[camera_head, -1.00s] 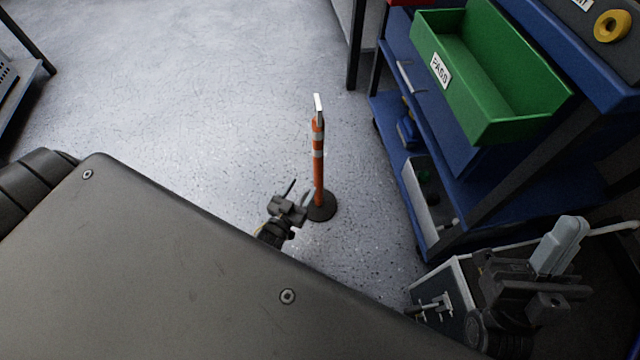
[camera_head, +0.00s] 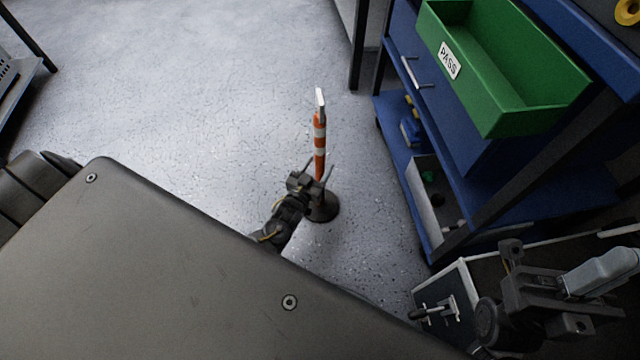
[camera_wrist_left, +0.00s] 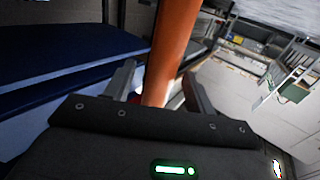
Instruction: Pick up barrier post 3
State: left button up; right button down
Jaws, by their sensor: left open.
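Barrier post 3 (camera_head: 319,145) is an orange post with white bands and a pale plate on top. It stands upright on a dark round base (camera_head: 322,208) on the floor. It also shows in the left wrist view (camera_wrist_left: 174,45) as an orange column between my fingers. My left gripper (camera_head: 317,178) is open around the lower half of the post, with gaps beside it; I see no grip on it. My right gripper (camera_head: 560,290) is at the lower right, next to a pale grey piece (camera_head: 602,272); whether it is shut on this I cannot tell.
A blue cart (camera_head: 430,225) with a green bin (camera_head: 500,75) labelled PASS stands right of the post. A case with a latch (camera_head: 440,305) sits near my right arm. The floor (camera_head: 200,90) left of and behind the post is clear.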

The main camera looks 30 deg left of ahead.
pick_arm(q)
jog(key=shift+w, duration=0.75)
jog(key=shift+c, duration=0.4)
grip_shut()
dwell(0.4)
jog(key=shift+r, duration=0.1)
